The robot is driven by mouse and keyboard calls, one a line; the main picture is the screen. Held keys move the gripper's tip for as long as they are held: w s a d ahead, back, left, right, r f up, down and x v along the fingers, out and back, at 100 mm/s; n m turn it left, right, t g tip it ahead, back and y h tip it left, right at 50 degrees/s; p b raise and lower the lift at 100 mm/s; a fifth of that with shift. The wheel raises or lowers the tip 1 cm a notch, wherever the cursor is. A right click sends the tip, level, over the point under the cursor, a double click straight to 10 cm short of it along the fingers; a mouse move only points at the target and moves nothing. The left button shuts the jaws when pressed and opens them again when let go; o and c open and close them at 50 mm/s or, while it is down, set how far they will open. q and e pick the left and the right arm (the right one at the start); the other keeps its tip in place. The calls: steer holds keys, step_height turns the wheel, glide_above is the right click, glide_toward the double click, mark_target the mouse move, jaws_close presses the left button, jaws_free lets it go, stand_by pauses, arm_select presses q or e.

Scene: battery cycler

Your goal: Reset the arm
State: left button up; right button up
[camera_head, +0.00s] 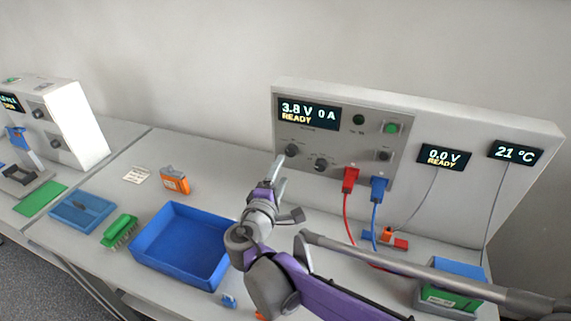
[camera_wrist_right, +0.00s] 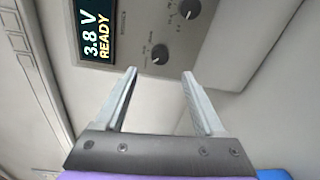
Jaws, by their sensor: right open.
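My right gripper (camera_head: 276,172) is raised over the bench in front of the battery cycler (camera_head: 435,122). In the right wrist view its two fingers (camera_wrist_right: 158,82) stand apart with nothing between them. The fingertips point towards the cycler's front, near the left knob (camera_head: 291,150), which also shows in the wrist view (camera_wrist_right: 160,53); I cannot tell the exact gap. The cycler's display (camera_head: 308,113) reads 3.8 V, 0 A, READY. My left gripper is not in view.
A blue tray (camera_head: 146,263) lies left of my right arm. A green brush (camera_head: 119,231), a blue shallow tray (camera_head: 68,219) and an orange device (camera_head: 174,180) lie further left. Red (camera_head: 350,180) and blue plugs (camera_head: 378,189) with cables hang at the cycler. A green battery (camera_head: 449,300) sits at right.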

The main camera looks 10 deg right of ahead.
steer(key=shift+v, duration=1.15)
steer(key=s+d+f+m+g, duration=0.4)
steer(key=s+d+f, duration=0.2)
steer(key=d, duration=0.1)
steer(key=s+d+f+m+g+y, duration=0.1)
steer(key=s+f+m, duration=0.1)
steer(key=s+f, duration=0.1)
steer(key=s+f+m+g+y, duration=0.2)
steer(key=s+f, duration=0.1)
steer(key=s, duration=0.3)
steer(key=s+d+f+m+g+y, duration=0.1)
steer(key=s+f+m+y, duration=0.1)
steer(key=s+f, duration=0.2)
steer(key=shift+s+d+g, duration=0.3)
steer(key=shift+s+g, duration=0.1)
steer(key=shift+s, duration=0.3)
steer(key=s+a+f+m+y, duration=0.1)
steer(key=s+a+m+y, duration=0.1)
steer(key=s, duration=0.1)
steer(key=s+a+f+m+y, duration=0.1)
steer(key=s, duration=0.1)
steer(key=shift+f+g, duration=0.3)
steer(key=shift+g, duration=0.1)
steer(key=shift+s+a+f+y, duration=0.15)
steer(key=shift+s+a+y, duration=0.1)
steer(key=shift+a+y, duration=0.1)
